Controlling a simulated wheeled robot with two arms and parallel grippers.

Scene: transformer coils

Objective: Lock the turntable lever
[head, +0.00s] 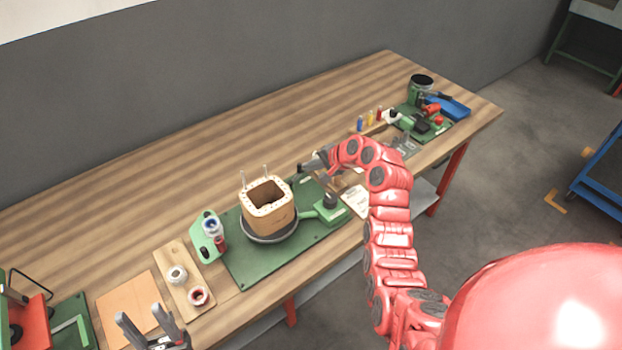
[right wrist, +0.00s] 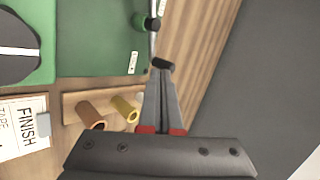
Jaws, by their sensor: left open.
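The turntable (head: 270,235) is a dark round disc on a green base plate (head: 232,262), with a square wooden coil form (head: 268,208) standing on it. The lever shows in the right wrist view as a thin metal rod (right wrist: 153,42) running from a dark pivot to a black knob (right wrist: 163,63). My right gripper (head: 312,163) is at the plate's far edge, behind and right of the coil form. In the right wrist view its fingers (right wrist: 162,80) come together at the knob and look shut on it. My left gripper (head: 150,326) is open and empty at the table's front left.
A green box with a black knob (head: 325,207) sits right of the turntable. A wire spool holder (head: 208,237) and wooden tray (head: 184,285) stand left. A FINISH card (right wrist: 22,125) and brown and yellow rolls (right wrist: 124,108) lie near my right gripper. The table's back is clear.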

